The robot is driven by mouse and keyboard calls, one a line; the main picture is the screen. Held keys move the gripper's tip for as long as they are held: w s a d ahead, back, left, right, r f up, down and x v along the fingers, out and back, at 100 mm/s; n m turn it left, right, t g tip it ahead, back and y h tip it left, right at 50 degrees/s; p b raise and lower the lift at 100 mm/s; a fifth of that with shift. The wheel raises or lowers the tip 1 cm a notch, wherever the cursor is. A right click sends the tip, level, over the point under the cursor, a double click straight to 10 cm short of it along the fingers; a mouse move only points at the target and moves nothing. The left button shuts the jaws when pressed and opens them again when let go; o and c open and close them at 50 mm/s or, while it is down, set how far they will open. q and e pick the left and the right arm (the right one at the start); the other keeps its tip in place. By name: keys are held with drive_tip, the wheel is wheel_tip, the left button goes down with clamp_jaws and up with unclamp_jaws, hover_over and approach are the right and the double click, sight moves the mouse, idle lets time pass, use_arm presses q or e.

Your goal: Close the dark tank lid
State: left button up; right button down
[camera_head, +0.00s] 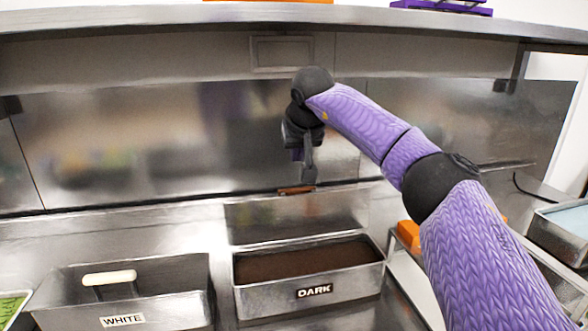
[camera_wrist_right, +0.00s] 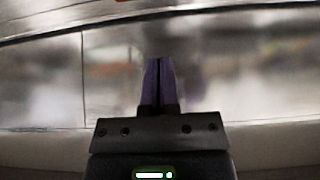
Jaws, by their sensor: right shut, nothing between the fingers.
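The dark tank (camera_head: 313,290) is a steel box labelled DARK, filled with dark brown contents and open at the top. Its steel lid (camera_head: 300,216) stands raised behind it, with a small brown handle (camera_head: 297,190) at its upper edge. My right gripper (camera_head: 308,178) hangs at that upper edge, close to the handle; I cannot tell whether they touch. In the right wrist view its purple fingers (camera_wrist_right: 158,82) are together with nothing between them, against a blurred steel wall. The lid does not show clearly there. My left gripper is not in view.
A green-filled tray (camera_head: 10,306) is at the far left. Orange items (camera_head: 409,234) lie on the right. A steel shelf (camera_head: 200,20) crosses above.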

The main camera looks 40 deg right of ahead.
sight(299, 211)
drive_tip(key=b+x, duration=0.1)
drive_tip(key=x, duration=0.7)
drive_tip(key=s+a+b, duration=0.2)
drive_tip(key=s, duration=0.1)
drive_tip(key=shift+s, duration=0.25)
